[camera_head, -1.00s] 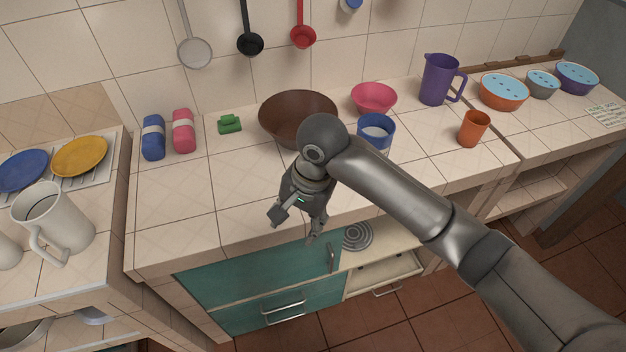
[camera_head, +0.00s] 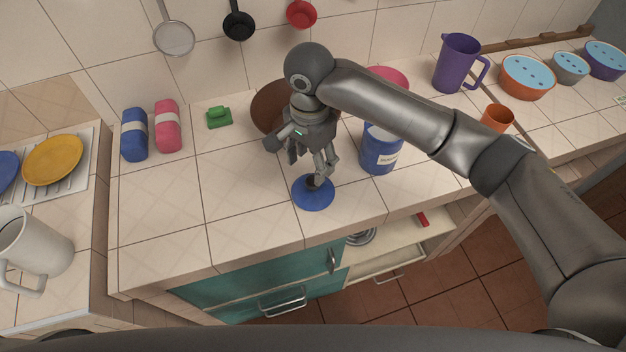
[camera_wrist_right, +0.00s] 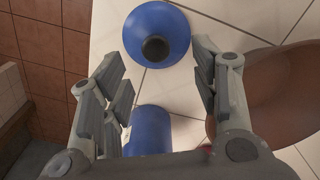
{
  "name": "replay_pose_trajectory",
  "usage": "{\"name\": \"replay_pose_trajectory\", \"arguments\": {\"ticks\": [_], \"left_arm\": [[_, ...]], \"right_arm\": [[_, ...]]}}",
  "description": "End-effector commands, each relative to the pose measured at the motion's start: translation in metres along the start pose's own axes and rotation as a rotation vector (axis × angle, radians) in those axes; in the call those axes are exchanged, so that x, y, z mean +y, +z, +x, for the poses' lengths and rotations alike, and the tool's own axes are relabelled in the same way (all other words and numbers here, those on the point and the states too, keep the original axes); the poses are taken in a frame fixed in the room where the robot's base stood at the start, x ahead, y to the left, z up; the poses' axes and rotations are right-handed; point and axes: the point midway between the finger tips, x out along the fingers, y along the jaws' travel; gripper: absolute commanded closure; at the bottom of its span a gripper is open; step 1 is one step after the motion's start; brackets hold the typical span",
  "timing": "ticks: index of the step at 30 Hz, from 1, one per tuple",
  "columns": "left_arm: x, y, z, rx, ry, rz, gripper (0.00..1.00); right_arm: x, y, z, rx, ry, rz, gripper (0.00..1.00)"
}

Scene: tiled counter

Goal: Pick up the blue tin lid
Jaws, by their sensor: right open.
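The blue tin lid (camera_head: 313,194) lies flat on the tiled counter, a round disc with a dark knob. In the right wrist view the lid (camera_wrist_right: 157,34) is at the top, just beyond the fingertips, its dark knob towards me. My right gripper (camera_head: 306,164) is open and empty, above and just behind the lid in the head view. Its fingers also show apart in the right wrist view (camera_wrist_right: 161,75). The blue tin (camera_head: 381,150) stands to the right of the lid; it also shows between the fingers in the right wrist view (camera_wrist_right: 149,131). My left gripper is out of view.
A brown bowl (camera_head: 267,108) stands behind my right gripper, partly hidden by it. A pink bowl (camera_head: 388,76) and an orange cup (camera_head: 497,117) are further right. A green object (camera_head: 218,117) lies left. The counter left of the lid is clear.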

Motion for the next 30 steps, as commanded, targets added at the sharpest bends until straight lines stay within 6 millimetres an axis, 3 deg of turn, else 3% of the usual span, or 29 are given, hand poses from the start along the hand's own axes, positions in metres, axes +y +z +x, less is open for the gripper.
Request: {"name": "replay_pose_trajectory", "arguments": {"ticks": [3, 8, 11, 20, 27, 30], "left_arm": [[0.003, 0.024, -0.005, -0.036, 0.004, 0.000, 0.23], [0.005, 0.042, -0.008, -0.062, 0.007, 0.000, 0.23], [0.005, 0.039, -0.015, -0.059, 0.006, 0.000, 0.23], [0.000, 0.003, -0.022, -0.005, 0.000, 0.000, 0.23], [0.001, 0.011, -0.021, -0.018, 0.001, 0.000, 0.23], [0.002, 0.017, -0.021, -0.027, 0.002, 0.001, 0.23]], "right_arm": [[0.000, 0.000, 0.016, -0.001, 0.002, 0.000, 0.44], [0.001, -0.001, 0.027, 0.001, 0.001, 0.000, 0.44], [0.003, -0.001, 0.038, 0.000, 0.004, 0.001, 0.44], [0.004, -0.001, 0.076, 0.001, 0.000, -0.001, 0.44], [0.004, -0.001, 0.078, 0.001, -0.001, -0.002, 0.44], [0.004, -0.001, 0.078, 0.001, -0.001, -0.002, 0.57]]}}
